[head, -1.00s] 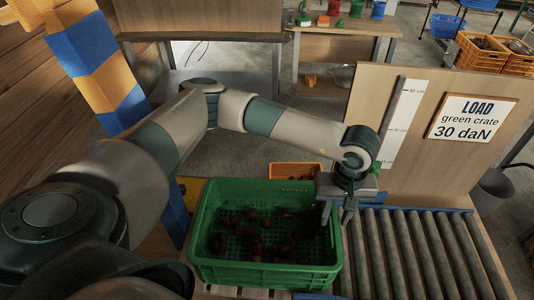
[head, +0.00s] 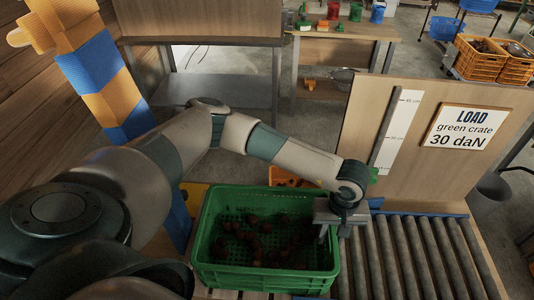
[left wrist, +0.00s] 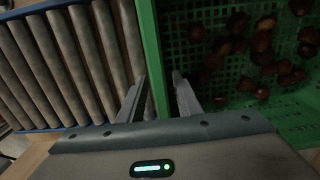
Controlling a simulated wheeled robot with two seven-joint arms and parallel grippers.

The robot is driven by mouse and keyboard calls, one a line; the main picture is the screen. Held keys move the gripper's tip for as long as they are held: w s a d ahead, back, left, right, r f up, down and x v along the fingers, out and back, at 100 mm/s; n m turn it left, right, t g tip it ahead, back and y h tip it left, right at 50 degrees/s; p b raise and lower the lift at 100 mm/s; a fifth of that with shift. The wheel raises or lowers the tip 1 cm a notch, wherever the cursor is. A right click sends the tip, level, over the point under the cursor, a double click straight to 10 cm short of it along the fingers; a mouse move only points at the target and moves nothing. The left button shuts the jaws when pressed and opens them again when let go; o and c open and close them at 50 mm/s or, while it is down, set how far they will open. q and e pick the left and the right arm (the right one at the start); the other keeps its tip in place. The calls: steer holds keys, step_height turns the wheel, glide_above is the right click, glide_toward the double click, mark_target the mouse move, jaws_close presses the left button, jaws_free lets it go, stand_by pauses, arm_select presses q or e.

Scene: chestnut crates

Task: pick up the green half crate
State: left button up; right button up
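The green half crate (head: 265,278) stands upright in front of me beside the roller conveyor, with brown chestnuts (head: 262,240) scattered inside. In the head view my left gripper (head: 335,232) is at the crate's right wall, pointing down. In the left wrist view the left gripper (left wrist: 159,78) is open, one finger on each side of the green wall (left wrist: 152,40). A gap shows between the wall and the fingers. My right gripper is not in view.
The roller conveyor (head: 408,255) lies right of the crate, below an upright board with a load sign (head: 467,130) reading "green crate 30 daN". An orange crate (head: 283,175) is behind the green one. A blue and orange column (head: 97,75) stands at the left.

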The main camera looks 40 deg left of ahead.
arm_select(q)
jaws_close()
steer(key=shift+r, duration=0.1)
stand_by(1.3)
